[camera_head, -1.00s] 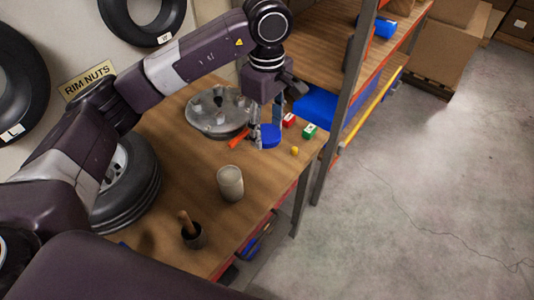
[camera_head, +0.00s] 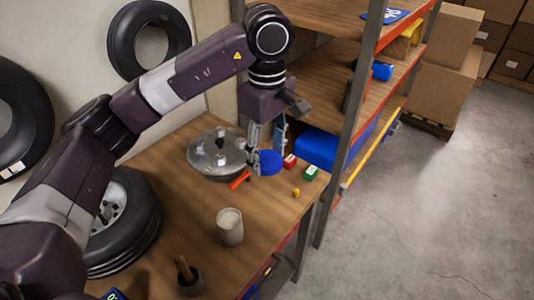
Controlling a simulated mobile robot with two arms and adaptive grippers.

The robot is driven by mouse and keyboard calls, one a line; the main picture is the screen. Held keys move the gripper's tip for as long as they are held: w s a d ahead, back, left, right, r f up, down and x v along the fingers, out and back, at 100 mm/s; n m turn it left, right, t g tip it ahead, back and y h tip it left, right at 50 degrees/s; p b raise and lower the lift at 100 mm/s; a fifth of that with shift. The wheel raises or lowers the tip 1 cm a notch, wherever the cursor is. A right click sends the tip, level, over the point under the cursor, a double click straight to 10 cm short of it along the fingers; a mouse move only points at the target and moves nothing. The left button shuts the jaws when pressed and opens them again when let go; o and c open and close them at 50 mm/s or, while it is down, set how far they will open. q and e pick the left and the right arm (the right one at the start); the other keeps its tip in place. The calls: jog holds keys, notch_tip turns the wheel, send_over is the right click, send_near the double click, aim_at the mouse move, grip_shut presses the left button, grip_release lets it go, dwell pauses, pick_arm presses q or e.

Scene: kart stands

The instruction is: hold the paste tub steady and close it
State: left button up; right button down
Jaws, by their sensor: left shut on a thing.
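The paste tub (camera_head: 230,227) is a pale grey cylinder standing upright on the wooden bench, with its top open and pale paste showing inside. My left gripper (camera_head: 264,156) is shut on a round blue disc (camera_head: 271,163) that looks like the tub's lid. It holds the disc tilted, above the bench, behind and to the right of the tub and apart from it. The fingers hide part of the disc's left edge. My right gripper is not in view.
On the bench (camera_head: 185,225) are a round metal plate (camera_head: 207,162), an orange-red tool (camera_head: 239,180), red (camera_head: 289,161) and green (camera_head: 310,173) blocks, a small yellow piece (camera_head: 296,192) and a dark pot with a handle (camera_head: 190,279). A shelf upright (camera_head: 346,130) stands right.

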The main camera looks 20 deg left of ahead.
pick_arm(q)
jog(key=s+a+f+m, duration=0.2)
jog(key=s+f+m, duration=0.2)
jog(key=s+m, duration=0.2)
jog(key=s+a+f+m, duration=0.2)
jog(key=s+f+m, duration=0.2)
jog(key=s+m, duration=0.3)
jog(key=shift+s, duration=0.4)
